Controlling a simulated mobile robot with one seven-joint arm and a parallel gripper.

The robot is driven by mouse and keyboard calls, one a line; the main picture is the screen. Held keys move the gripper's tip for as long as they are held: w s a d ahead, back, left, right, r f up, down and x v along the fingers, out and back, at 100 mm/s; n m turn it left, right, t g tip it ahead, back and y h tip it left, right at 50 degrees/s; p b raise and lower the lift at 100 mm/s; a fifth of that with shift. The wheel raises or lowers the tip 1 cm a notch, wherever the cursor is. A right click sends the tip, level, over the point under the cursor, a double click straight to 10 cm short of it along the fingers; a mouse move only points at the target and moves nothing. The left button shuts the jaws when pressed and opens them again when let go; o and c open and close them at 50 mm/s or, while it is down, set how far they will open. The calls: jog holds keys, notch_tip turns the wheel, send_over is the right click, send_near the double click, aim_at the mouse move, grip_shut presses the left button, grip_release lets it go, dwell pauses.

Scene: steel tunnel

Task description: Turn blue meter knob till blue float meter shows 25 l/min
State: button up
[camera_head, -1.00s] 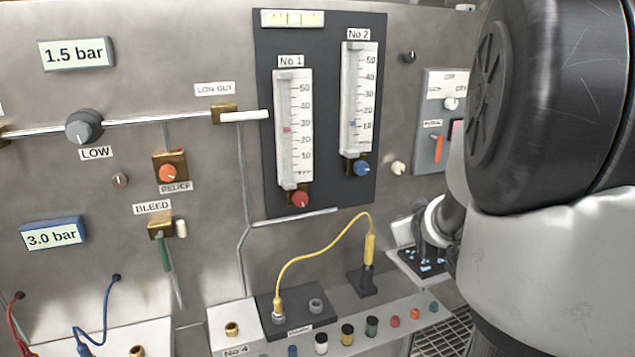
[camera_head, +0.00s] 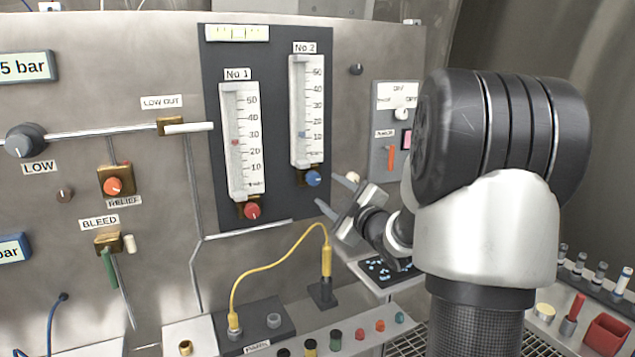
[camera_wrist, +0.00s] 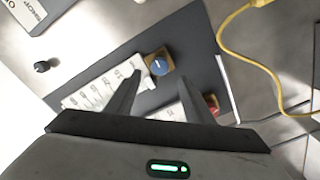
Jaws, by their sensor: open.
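The blue knob (camera_head: 314,178) sits at the foot of the No 2 float meter (camera_head: 292,110) on the dark panel. The meter's small blue float (camera_head: 302,134) stands close to the 10 mark; its exact reading is too small to tell. My gripper (camera_head: 330,192) is open and empty, a little right of and below the blue knob in the head view. In the wrist view, the blue knob (camera_wrist: 159,66) shows on its brass block just beyond and between the two spread fingertips (camera_wrist: 160,79). The fingers appear apart from the knob.
The red knob (camera_head: 251,211) under the No 1 meter (camera_head: 229,145) is close by on the left. A yellow cable (camera_head: 268,262) arches below the meters. A switch box (camera_head: 393,150) is on the right. The wall around the blue knob is mostly clear.

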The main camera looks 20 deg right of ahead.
aim_at(316, 181)
jog(key=w, duration=0.8)
jog(key=shift+w+a, duration=0.1)
jog(key=shift+w, duration=0.1)
jog(key=c, duration=1)
